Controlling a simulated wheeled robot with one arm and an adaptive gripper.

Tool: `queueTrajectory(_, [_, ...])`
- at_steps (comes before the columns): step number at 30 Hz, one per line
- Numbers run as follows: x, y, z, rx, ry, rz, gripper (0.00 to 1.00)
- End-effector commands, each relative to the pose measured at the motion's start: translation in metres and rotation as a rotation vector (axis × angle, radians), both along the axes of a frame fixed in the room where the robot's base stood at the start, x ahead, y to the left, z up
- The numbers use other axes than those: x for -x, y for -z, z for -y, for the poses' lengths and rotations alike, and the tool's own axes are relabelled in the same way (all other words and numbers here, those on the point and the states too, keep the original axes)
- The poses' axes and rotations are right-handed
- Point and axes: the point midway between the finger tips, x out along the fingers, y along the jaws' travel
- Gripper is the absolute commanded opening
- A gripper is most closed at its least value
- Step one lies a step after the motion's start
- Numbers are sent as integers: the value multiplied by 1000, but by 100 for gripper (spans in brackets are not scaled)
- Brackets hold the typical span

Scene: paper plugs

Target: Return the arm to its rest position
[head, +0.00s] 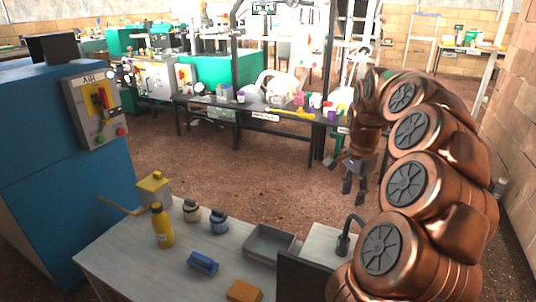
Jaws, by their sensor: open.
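My arm (410,185) is copper-coloured and stands at the right of the head view, curving up and over to the left. My gripper (354,190) hangs from its end, pointing down, with its dark fingers apart. It is open and holds nothing that I can see. It appears above the floor, beyond the near table, touching nothing visible.
A near table (130,265) bears a yellow bottle (163,226), two jars, a blue object (203,263), an orange block (244,291) and a grey tray (268,245). A blue cabinet (60,150) stands left. A brick wall (515,130) is at right. Open floor (250,175) lies between.

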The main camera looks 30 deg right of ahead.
Motion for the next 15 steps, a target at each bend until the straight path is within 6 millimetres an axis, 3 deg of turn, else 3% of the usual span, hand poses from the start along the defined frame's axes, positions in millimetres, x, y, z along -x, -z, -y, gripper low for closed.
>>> queueTrajectory(5, [0,-3,-2,0,-7,0,43])
queueTrajectory(8, [-3,-17,-15,-2,-59,3,43])
queueTrajectory(11, [-7,-43,-44,-3,-172,9,43])
queueTrajectory(15, [-7,-84,-99,-10,-392,8,43])
